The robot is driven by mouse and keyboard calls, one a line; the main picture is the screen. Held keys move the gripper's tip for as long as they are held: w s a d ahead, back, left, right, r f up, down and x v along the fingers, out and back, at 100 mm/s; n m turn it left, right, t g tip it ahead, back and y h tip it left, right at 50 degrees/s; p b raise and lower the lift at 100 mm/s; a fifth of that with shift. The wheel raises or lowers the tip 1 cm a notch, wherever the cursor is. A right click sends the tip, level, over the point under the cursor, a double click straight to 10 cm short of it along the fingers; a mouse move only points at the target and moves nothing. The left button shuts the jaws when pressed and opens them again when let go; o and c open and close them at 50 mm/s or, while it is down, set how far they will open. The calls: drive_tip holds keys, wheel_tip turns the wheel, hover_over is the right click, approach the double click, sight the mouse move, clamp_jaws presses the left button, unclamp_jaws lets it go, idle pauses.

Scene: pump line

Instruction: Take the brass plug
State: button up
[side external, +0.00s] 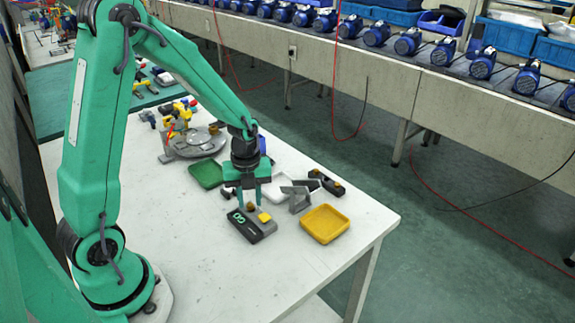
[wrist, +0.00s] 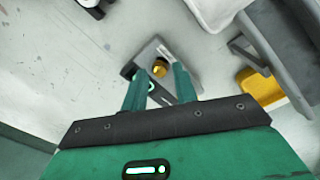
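In the side view a small brass-coloured plug (side external: 250,206) shows between the fingers of my gripper (side external: 249,204), at a grey block with a dark front and green lit marks (side external: 252,229). A small yellow piece (side external: 264,217) sits on that block just to its right. In the wrist view a round brass-coloured top (wrist: 159,68) lies on the grey block (wrist: 160,50), between the two green fingertips (wrist: 163,75). My gripper is open, pointing down. The fingers stand apart, and I cannot tell whether either touches the plug.
A yellow tray (side external: 325,224) lies right of the block. A grey angled bracket (side external: 297,197), a white tray (side external: 277,190) and a black block with brass-coloured parts (side external: 327,183) are behind. A green tray (side external: 206,174) lies at the back left. The table front is clear.

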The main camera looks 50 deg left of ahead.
sight(251, 204)
drive_tip(key=shift+f, duration=0.25)
idle(0.4)
clamp_jaws()
drive_tip(key=shift+r, duration=0.8)
idle(0.8)
drive_tip(key=shift+r, duration=2.1)
drive_tip(key=shift+w, duration=0.1)
